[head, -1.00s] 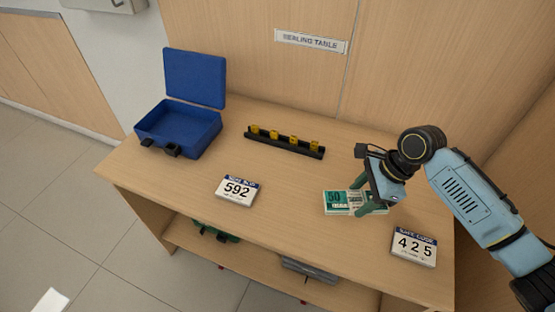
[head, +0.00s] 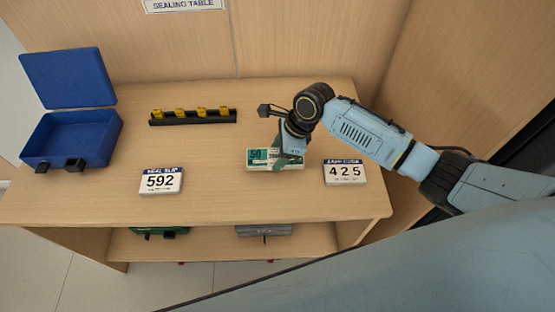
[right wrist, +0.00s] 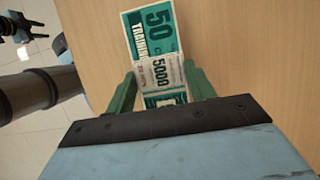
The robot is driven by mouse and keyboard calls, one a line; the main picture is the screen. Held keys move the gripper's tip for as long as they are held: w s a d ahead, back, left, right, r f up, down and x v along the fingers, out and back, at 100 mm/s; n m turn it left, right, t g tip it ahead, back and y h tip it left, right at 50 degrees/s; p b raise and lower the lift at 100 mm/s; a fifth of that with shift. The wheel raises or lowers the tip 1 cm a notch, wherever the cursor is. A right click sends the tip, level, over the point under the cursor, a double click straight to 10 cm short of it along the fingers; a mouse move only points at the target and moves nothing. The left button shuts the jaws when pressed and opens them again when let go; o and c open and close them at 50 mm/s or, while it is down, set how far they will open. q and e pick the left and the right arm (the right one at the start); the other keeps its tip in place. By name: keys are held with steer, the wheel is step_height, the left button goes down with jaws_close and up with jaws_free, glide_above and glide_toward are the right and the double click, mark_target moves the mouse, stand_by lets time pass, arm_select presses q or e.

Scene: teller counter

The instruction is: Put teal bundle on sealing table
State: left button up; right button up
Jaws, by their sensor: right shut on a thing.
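The teal bundle (head: 258,157) is a flat strap of teal and white notes marked 50. It lies at the table's right half, and I cannot tell whether it touches the wood. My right gripper (head: 280,163) is over its right part, with green fingers shut on its sides. In the right wrist view, the bundle (right wrist: 153,48) runs between the two fingers (right wrist: 158,85), its 50 end sticking out beyond them. The sealing table (head: 215,198) is a wooden counter under a "SEALING TABLE" sign (head: 184,5). My left gripper does not show clearly.
An open blue case (head: 78,140) stands at the table's left. A black rack with yellow pieces (head: 193,117) is at the back. Number blocks 592 (head: 161,182) and 425 (head: 345,173) sit near the front. A lower shelf (head: 210,243) holds green and grey items.

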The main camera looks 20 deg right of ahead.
step_height(320, 180, down, 3)
steer(key=shift+f+b, duration=0.2)
steer(key=shift+b, duration=0.25)
steer(key=o, duration=1)
steer(key=p+v, duration=0.3)
steer(key=v, duration=0.9)
